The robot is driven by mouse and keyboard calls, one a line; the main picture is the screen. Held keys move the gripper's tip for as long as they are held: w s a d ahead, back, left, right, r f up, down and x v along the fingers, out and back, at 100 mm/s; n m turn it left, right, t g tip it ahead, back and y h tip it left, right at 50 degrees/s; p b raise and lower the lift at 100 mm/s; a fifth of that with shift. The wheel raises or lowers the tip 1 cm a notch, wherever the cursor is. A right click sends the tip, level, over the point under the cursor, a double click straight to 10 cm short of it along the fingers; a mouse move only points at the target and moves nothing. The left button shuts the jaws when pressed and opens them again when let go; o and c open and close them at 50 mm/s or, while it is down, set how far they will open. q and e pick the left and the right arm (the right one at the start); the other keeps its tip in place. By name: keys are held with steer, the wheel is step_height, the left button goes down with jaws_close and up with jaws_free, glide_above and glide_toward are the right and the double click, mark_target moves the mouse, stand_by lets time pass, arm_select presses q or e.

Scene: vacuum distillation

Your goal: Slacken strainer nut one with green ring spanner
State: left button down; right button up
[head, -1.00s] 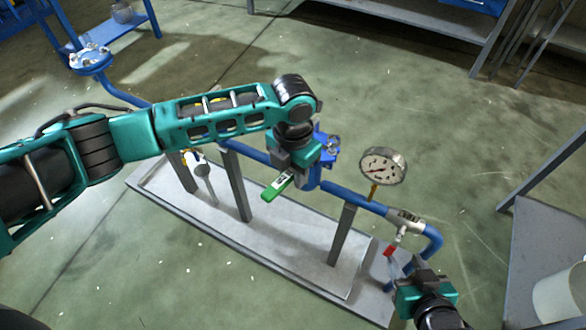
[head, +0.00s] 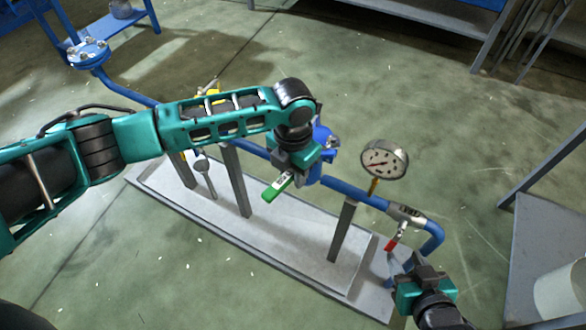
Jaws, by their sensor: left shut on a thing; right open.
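The green ring spanner (head: 277,187) sticks out from my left gripper (head: 291,166), which is shut on it. The gripper is at the blue strainer (head: 324,143) on the pipe. My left arm and gripper cover most of the strainer, so nut one and the spanner's ring end cannot be made out. My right gripper (head: 418,272) is open, near the lower right end of the pipe, beside the red-handled valve.
A pressure gauge (head: 384,159) stands on the blue pipe (head: 350,191) right of the strainer. A red valve handle (head: 391,244) is near the pipe's right end. Grey posts (head: 342,232) rise from the grey tray (head: 290,249). A blue flange (head: 89,53) is at upper left.

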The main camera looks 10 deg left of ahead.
arm_select(q)
steer(key=shift+f, duration=0.3)
stand_by(0.5)
steer(key=shift+s+d+r+n+p, duration=0.2)
steer(key=shift+d+n+p, duration=0.1)
steer(key=shift+d+p, duration=0.15)
steer(key=shift+s+d+f+n+p, duration=0.15)
steer(key=shift+s+d+n, duration=0.05)
steer(key=shift+d+n, duration=0.2)
steer(key=shift+s+d+f+n+p, duration=0.1)
steer(key=shift+s+d+n+p, duration=0.05)
steer(key=shift+d+n, duration=0.2)
steer(key=d+n, duration=0.2)
steer(key=shift+s+d, duration=0.3)
steer(key=shift+s, duration=0.05)
